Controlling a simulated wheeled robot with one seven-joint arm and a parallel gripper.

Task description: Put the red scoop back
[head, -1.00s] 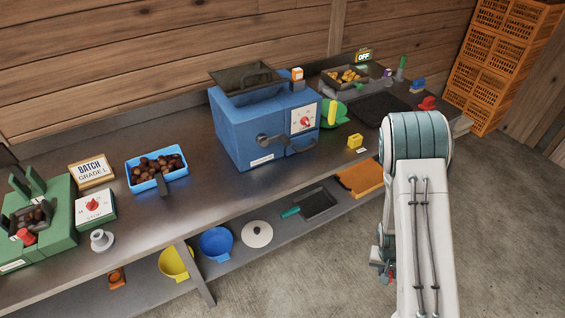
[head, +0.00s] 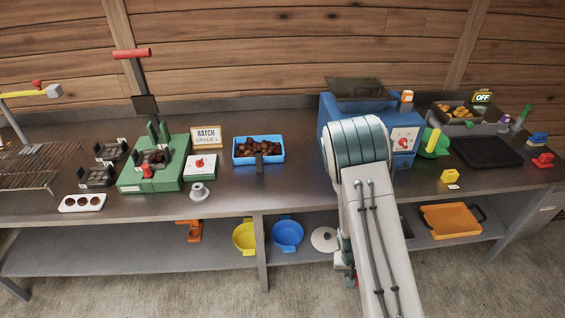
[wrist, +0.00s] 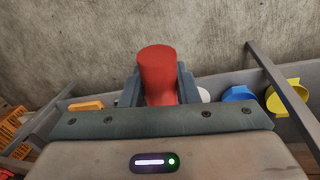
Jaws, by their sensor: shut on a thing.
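The red scoop (wrist: 158,68) shows in the wrist view as a thick red cylindrical piece; the rest of it is hidden. My gripper (wrist: 159,90) is shut on it, with a jaw on either side. In the head view my gripper (head: 347,272) hangs low in front of the bench, mostly hidden behind my arm, and the scoop cannot be made out clearly there. The blue tray (head: 271,158) of chestnuts stands on the counter, left of my arm.
The blue machine (head: 330,115) stands partly behind my arm. The green press (head: 135,183) and a white dial box (head: 199,174) are at left. Below, the shelf holds a yellow bowl (head: 244,240), a blue bowl (head: 287,235) and an orange tray (head: 450,221). The counter front (head: 300,192) is clear.

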